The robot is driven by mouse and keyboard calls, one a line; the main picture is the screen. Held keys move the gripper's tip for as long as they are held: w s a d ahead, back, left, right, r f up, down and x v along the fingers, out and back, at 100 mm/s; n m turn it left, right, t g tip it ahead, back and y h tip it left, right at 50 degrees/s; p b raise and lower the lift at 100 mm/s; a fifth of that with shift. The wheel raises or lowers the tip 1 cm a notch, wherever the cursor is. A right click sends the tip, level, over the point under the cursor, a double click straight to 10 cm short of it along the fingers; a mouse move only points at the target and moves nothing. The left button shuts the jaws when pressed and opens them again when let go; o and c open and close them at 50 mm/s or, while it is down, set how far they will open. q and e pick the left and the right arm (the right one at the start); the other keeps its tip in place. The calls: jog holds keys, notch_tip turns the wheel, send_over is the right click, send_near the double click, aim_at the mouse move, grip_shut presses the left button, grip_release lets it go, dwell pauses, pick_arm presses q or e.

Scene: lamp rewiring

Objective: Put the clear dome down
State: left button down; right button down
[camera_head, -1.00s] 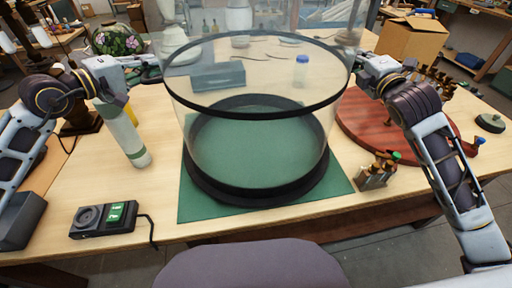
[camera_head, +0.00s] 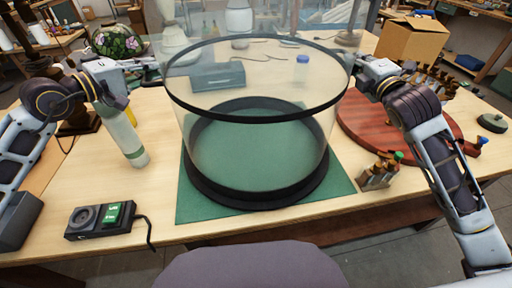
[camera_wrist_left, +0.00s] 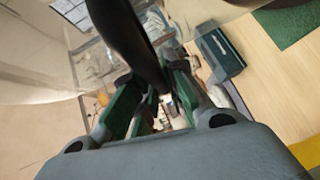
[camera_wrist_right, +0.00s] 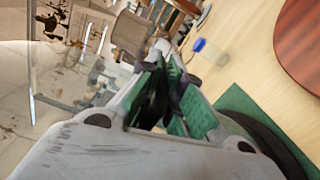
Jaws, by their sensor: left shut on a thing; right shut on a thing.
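The clear dome (camera_head: 262,160) is a wide see-through wall with a black upper rim, over the green mat (camera_head: 343,185) in the head view. A thick black ring (camera_head: 258,200) shows at its lower end. I cannot tell whether the ring touches the mat or belongs to the dome. My left gripper (camera_head: 156,68) is shut on the dome's rim at the left. Its green-padded fingers (camera_wrist_left: 152,102) straddle the black rim in the left wrist view. My right gripper (camera_head: 356,72) is shut on the rim at the right; its fingers also show in the right wrist view (camera_wrist_right: 165,95).
A round red-brown board (camera_head: 358,125) and a small holder with screwdrivers (camera_head: 376,176) stand right of the mat. A bottle (camera_head: 130,140) and a black device with a green display (camera_head: 100,218) stand left.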

pick_arm(q)
jog(key=shift+f, duration=0.2)
pick_arm(e)
jog(key=shift+f, duration=0.1)
pick_arm(q)
jog(key=c, duration=1.9)
grip_release()
jog(key=shift+f, duration=0.15)
pick_arm(e)
jog(key=c, duration=2)
grip_release()
jog(key=shift+f, duration=0.15)
pick_arm(q)
jog(key=o, duration=0.4)
jog(key=shift+s+d, duration=0.1)
pick_arm(e)
jog(key=o, duration=0.4)
jog(key=shift+s, duration=0.1)
jog(key=shift+c, duration=0.2)
pick_arm(q)
jog(key=o, duration=0.6)
pick_arm(e)
jog(key=shift+o, duration=0.2)
pick_arm(q)
jog(key=shift+a, duration=0.2)
pick_arm(e)
jog(key=shift+a, duration=0.1)
jog(key=shift+f, duration=0.1)
pick_arm(q)
jog(key=shift+s, duration=0.1)
